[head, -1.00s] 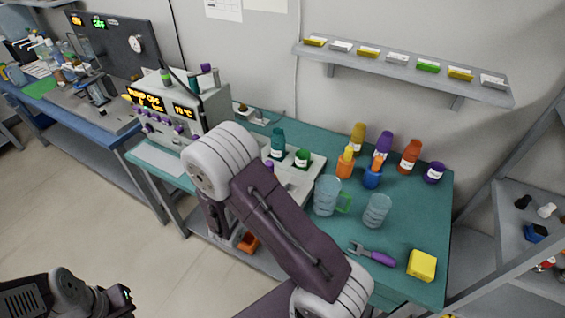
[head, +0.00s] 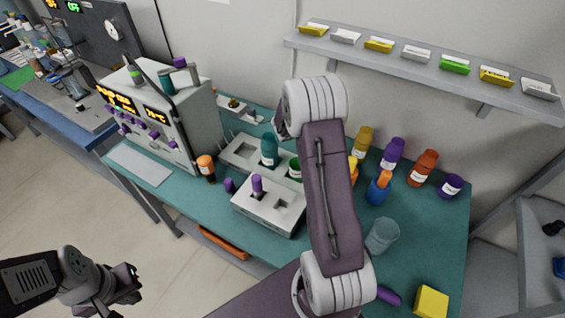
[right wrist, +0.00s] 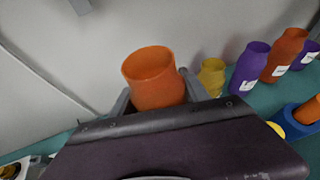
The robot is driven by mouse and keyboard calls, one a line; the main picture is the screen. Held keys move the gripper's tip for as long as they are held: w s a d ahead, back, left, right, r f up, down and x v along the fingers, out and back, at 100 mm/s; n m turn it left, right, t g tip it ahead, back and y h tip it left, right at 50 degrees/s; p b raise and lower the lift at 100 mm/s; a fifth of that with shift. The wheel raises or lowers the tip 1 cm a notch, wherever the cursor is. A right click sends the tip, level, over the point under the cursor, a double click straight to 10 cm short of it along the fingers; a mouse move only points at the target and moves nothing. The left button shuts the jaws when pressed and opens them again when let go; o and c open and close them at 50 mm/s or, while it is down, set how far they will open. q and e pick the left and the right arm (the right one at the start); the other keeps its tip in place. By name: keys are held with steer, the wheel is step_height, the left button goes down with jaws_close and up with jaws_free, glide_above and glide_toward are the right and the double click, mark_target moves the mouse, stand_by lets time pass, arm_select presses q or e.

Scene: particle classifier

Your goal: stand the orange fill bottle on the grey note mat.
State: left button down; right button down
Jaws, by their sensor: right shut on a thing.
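An orange bottle (right wrist: 153,78) with an open top is between the fingers of my right gripper (right wrist: 156,96) in the right wrist view; the gripper is shut on it. In the head view my right arm hides this gripper and the bottle. The grey note mat (head: 140,165) lies flat at the left end of the teal table, in front of the instrument box, and is bare. My left gripper (head: 125,284) is at the lower left, away from the table and apart from everything; its jaw opening is unclear.
An instrument box (head: 165,115) stands behind the mat. A dark orange-topped bottle (head: 207,168) stands to the mat's right, near a white block (head: 270,207) with a purple-capped tube. Labelled bottles (head: 423,167), a clear beaker (head: 382,235) and a yellow block (head: 431,302) occupy the right side.

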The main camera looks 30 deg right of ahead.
steer(key=shift+s+a+f, duration=0.15)
steer(key=shift+a+f, duration=0.15)
steer(key=shift+f, duration=0.25)
steer(key=shift+s+a+r, duration=0.45)
steer(key=shift+s+a, duration=0.05)
steer(key=shift+a, duration=0.05)
steer(key=f, duration=0.6)
steer(key=shift+w+d+f+b, duration=0.35)
steer(key=shift+d+f+b, duration=0.05)
steer(key=shift+s+a+f, duration=0.15)
steer(key=shift+f, duration=0.05)
step_height(320, 180, down, 3)
steer(key=shift+r, duration=0.1)
steer(key=shift+f, duration=0.35)
arm_select(q)
steer(key=shift+s+a+f, duration=0.2)
steer(key=shift+f, duration=0.25)
steer(key=shift+s+a+f, duration=0.2)
steer(key=shift+f, duration=0.2)
